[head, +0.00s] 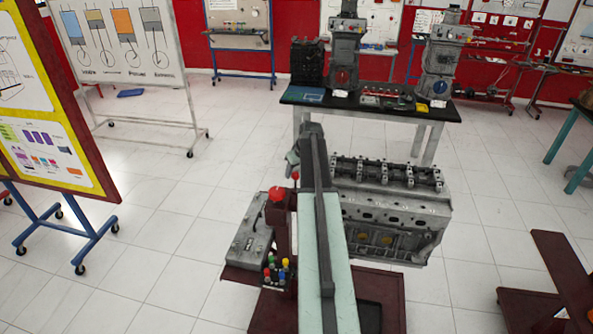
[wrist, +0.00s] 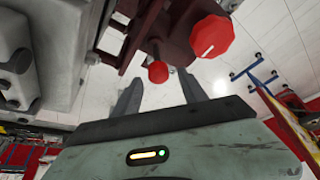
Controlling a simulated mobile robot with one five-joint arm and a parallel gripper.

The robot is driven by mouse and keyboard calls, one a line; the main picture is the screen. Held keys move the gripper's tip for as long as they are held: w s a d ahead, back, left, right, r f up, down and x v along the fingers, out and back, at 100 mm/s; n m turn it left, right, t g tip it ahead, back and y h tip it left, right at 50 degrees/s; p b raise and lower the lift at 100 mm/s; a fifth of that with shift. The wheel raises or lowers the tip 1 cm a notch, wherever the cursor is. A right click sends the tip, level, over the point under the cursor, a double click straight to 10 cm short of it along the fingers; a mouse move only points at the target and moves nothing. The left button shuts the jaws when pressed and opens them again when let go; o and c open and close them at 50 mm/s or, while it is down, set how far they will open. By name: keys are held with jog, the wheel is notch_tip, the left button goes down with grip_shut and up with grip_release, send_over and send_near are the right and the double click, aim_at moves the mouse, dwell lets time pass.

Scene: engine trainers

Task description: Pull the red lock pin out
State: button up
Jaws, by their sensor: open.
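A small red knob (head: 295,174) also shows in the head view beside my arm, just below my gripper (head: 293,158). A larger faceted red knob (wrist: 212,37) is close to the right finger; it also shows in the head view (head: 277,194).
A grey engine block (head: 395,215) on a dark red stand is right of my arm. A grey box (head: 248,243) and several coloured knobs (head: 276,270) are at left. A black-topped table (head: 450,110) with engine parts stands behind.

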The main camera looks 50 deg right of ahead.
jog(key=p+v, duration=0.7)
jog(key=shift+s+r, duration=0.2)
jog(key=shift+r, duration=0.15)
